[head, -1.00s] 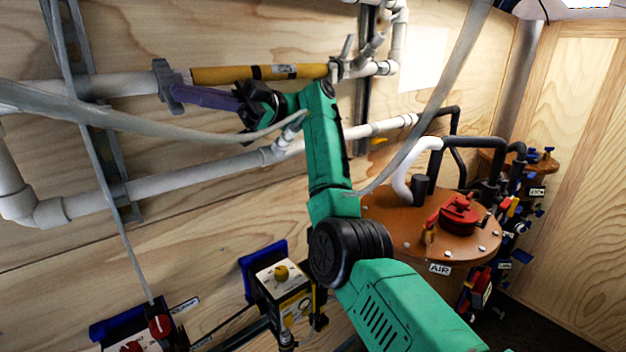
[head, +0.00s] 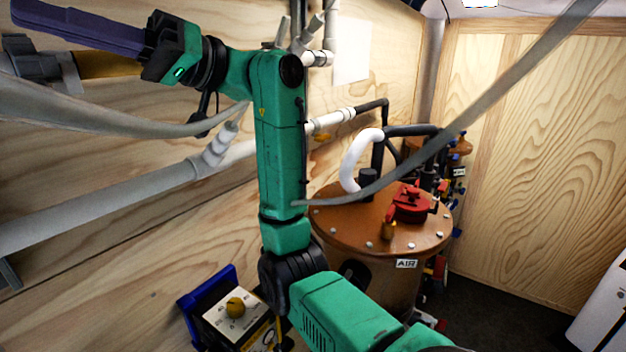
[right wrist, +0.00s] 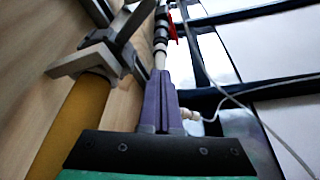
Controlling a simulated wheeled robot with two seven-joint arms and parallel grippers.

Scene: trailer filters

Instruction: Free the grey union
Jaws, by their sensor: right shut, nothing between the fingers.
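The grey union (head: 40,62) with its wing-like lugs sits on the pipe line along the plywood wall, at the left edge of the head view. It joins the yellow pipe section (head: 108,64). In the right wrist view the union (right wrist: 88,62) is at the upper left, at the end of the yellow pipe (right wrist: 72,122). My right gripper (head: 22,12) has its purple fingers shut and empty. They show above the union in the head view. In the right wrist view the fingers (right wrist: 160,85) lie to the right of the union, apart from it. My left gripper is not in view.
A grey hose (head: 480,105) hangs across the head view, and another grey hose (head: 100,112) passes below the union. A lower white pipe (head: 110,205) runs along the wall. An orange-brown tank (head: 340,215) labelled AIR and a yellow-knobbed box (head: 232,325) stand below.

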